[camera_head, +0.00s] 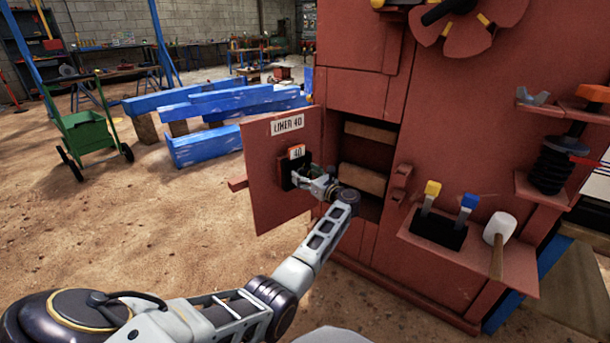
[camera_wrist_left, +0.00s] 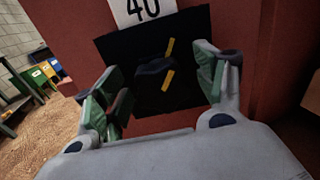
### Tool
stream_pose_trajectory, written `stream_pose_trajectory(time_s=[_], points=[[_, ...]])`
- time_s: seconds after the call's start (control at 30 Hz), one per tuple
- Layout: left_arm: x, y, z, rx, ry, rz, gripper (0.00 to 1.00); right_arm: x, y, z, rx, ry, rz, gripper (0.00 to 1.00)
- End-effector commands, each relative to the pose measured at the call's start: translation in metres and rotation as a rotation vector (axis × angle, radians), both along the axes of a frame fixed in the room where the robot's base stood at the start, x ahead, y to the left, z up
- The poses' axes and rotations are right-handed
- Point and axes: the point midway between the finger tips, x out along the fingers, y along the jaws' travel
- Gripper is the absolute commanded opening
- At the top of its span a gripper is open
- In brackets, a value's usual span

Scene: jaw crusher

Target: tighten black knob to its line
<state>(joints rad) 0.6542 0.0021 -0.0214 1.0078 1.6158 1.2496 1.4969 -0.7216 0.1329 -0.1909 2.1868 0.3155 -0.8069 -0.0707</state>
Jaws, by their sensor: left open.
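In the left wrist view a dark knob (camera_wrist_left: 152,67) sits on a black square plate (camera_wrist_left: 195,28). Two short yellow marks show at it, one above (camera_wrist_left: 169,48) and one below (camera_wrist_left: 167,81); whether they line up is hard to tell. In the head view the black plate (camera_head: 286,177) is on an open red door, under a "40" label (camera_head: 296,152), and my gripper mostly hides the knob. My left gripper (camera_head: 303,181) is open in front of the plate, its fingers on either side of the knob in the wrist view (camera_wrist_left: 161,75). Contact cannot be told. My right gripper is out of view.
The open red door (camera_head: 262,205) carries a "LINER 40" sign (camera_head: 287,124). Right of it are an open compartment (camera_head: 362,180) and a shelf (camera_head: 490,258) with yellow and blue handled tools and a mallet (camera_head: 497,232). Blue beams (camera_head: 207,145) lie behind.

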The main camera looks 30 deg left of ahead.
Motion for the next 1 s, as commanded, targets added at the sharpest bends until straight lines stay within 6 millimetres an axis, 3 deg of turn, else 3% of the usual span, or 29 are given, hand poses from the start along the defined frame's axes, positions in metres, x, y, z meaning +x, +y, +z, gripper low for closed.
stream_pose_trajectory(time_s=[0.07, 0.4, 1.0], points=[[0.0, 0.0, 0.0001, 0.0, 0.0, 0.0, 0.68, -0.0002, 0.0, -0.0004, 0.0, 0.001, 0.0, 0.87], [-0.0001, -0.0001, 0.0001, 0.0, 0.0, 0.0, 0.25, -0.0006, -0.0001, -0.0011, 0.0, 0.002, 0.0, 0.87], [0.0008, -0.0012, 0.0001, 0.046, 0.141, 0.0, 0.25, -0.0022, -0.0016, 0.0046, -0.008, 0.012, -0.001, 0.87]])
